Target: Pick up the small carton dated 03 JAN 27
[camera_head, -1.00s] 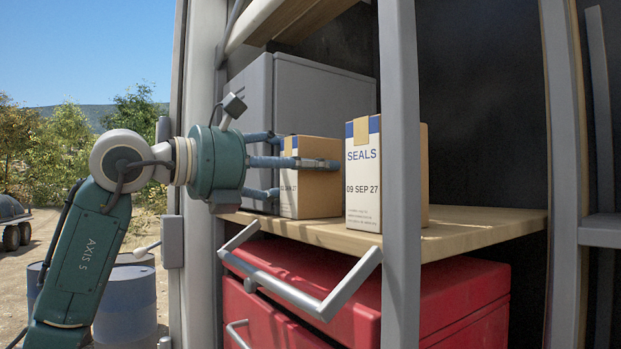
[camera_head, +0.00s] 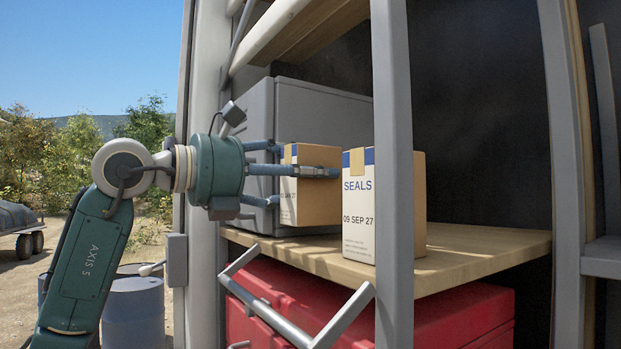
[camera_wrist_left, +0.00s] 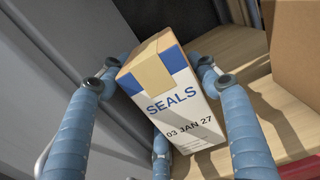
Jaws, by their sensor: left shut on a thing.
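The small carton dated 03 JAN 27 (camera_head: 318,207) is white and tan with a blue band and a tape strip. In the left wrist view its SEALS label and date (camera_wrist_left: 180,118) are readable. My left gripper (camera_head: 308,165) is shut on its upper part, with blue fingers around its sides. The carton is upright or nearly so, and seems slightly above the wooden shelf (camera_head: 470,250). A similar SEALS carton dated 09 SEP 27 (camera_head: 360,225) stands on the shelf to its right, partly behind a grey post. My right gripper is out of view.
A grey cabinet (camera_head: 335,105) stands close behind the held carton. A grey upright post (camera_head: 393,120) crosses in front of the shelf. A red chest (camera_head: 450,320) with a grey handle bar lies below. Another wooden shelf is above.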

